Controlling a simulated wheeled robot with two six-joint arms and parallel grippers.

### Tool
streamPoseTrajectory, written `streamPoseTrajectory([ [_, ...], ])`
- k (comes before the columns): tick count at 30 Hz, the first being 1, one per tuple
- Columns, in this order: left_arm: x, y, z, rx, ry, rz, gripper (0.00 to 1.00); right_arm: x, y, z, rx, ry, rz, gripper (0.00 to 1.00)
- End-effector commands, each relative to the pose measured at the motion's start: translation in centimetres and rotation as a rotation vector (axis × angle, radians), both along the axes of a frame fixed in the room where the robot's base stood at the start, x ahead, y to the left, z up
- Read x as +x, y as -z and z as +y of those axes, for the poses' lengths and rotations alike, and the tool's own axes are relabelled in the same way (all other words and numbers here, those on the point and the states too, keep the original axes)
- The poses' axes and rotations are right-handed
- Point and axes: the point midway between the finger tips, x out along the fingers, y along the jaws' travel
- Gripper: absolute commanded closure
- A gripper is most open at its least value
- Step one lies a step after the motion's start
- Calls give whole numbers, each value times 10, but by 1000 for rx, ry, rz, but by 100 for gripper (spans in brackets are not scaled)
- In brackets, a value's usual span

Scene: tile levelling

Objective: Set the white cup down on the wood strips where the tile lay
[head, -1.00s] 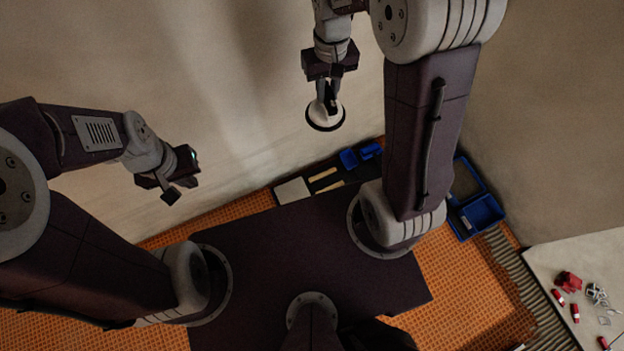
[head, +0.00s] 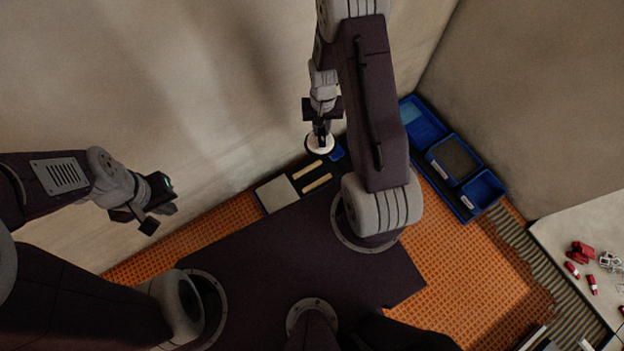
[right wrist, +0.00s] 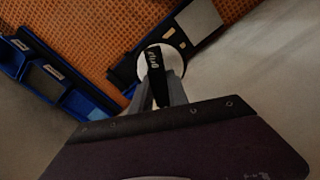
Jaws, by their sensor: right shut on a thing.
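The white cup (head: 319,144) is a round white disc with a dark rim and a black grip. My right gripper (head: 321,128) is shut on the black grip and holds the cup at the far end of the dark tray. The two pale wood strips (head: 306,170) (head: 317,184) lie bare in the tray, just below the cup in the head view. My left gripper (head: 155,215) is open and empty, off to the left.
A light grey tile (head: 276,194) lies left of the strips; it also shows in the right wrist view (right wrist: 198,18). A small blue box (head: 337,152) is right beside the cup. Blue bins (head: 482,190) stand to the right. A wall rises close behind. Orange mat (head: 450,270) covers the floor.

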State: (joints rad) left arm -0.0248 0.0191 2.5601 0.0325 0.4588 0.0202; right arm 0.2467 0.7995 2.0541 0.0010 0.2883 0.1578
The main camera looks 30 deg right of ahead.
Motion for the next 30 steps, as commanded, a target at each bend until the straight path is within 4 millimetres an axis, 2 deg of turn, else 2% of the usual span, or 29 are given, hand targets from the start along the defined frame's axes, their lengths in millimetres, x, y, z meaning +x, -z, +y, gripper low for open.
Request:
streamPoseTrajectory([
  [1,0,28,0,0,0,0,100,-11,48,-7,2,44,11,100],
  [3,0,45,0,0,0,0,100,-23,90,-15,2,102,11,100],
  [6,0,66,0,0,0,0,100,-42,142,-23,2,178,10,100],
  [9,0,82,0,0,0,0,100,-58,179,-28,1,238,6,100],
  [13,0,91,0,0,0,0,100,-71,206,-31,0,286,2,100],
  [20,0,94,0,0,0,0,100,-73,215,-31,-1,302,-3,100],
  [23,0,108,0,0,0,-1,100,-58,229,-25,-2,297,-4,100],
  [30,0,152,0,0,0,0,100,2,271,1,-2,297,-6,100],
])
